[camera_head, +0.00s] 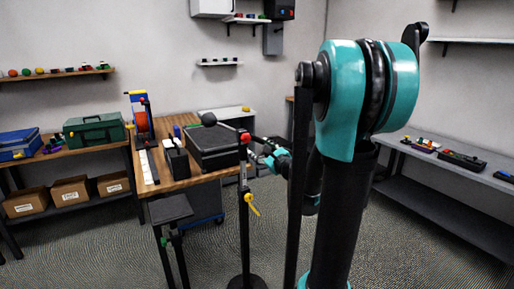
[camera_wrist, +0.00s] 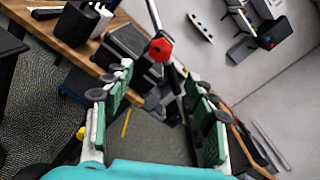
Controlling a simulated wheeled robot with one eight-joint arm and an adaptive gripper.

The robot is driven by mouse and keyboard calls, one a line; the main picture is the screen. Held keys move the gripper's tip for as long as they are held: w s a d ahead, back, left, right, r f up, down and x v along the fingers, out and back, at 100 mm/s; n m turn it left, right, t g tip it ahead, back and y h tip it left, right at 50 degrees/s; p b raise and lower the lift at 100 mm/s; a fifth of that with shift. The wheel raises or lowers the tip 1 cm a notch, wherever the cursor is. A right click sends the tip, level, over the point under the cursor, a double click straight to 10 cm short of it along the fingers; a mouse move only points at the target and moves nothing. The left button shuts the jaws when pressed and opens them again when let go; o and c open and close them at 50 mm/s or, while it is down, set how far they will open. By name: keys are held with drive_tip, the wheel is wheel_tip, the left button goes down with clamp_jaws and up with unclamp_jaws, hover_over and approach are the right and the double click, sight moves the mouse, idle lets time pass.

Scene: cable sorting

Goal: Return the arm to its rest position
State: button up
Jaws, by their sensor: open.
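My arm, teal and black, stands large at the right of the head view, and its lower links are partly hidden behind the column. My gripper (camera_head: 266,150) is small there, beside the workbench's right end and close to a black stand (camera_head: 244,210) with a red knob (camera_head: 245,138). In the wrist view my gripper (camera_wrist: 158,88) has its two green-padded fingers spread wide apart with nothing held between them. The red knob (camera_wrist: 161,49) shows beyond the fingertips. Whether the gripper touches the stand, I cannot tell.
A yellow clip (camera_head: 252,204) hangs on the stand. A grey shelf (camera_head: 440,185) runs along the right.

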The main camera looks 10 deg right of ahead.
drive_tip(key=s+a+f+n+g+y, duration=0.1)
drive_tip(key=s+a+f+n+g, duration=0.7)
drive_tip(key=s+f+n, duration=0.5)
drive_tip(key=s+d+f+n+g+h, duration=0.2)
drive_tip(key=s+d+f+n+h, duration=0.1)
drive_tip(key=s, duration=0.5)
drive_tip(key=s+d+f+n+g+h, duration=0.3)
drive_tip(key=s+d+f+n, duration=0.2)
drive_tip(key=n, duration=0.5)
drive_tip(key=s+f, duration=0.2)
drive_tip(key=s, duration=0.1)
drive_tip(key=shift+s+f+h, duration=0.25)
drive_tip(key=shift+s+h, duration=0.05)
drive_tip(key=shift+s, duration=0.1)
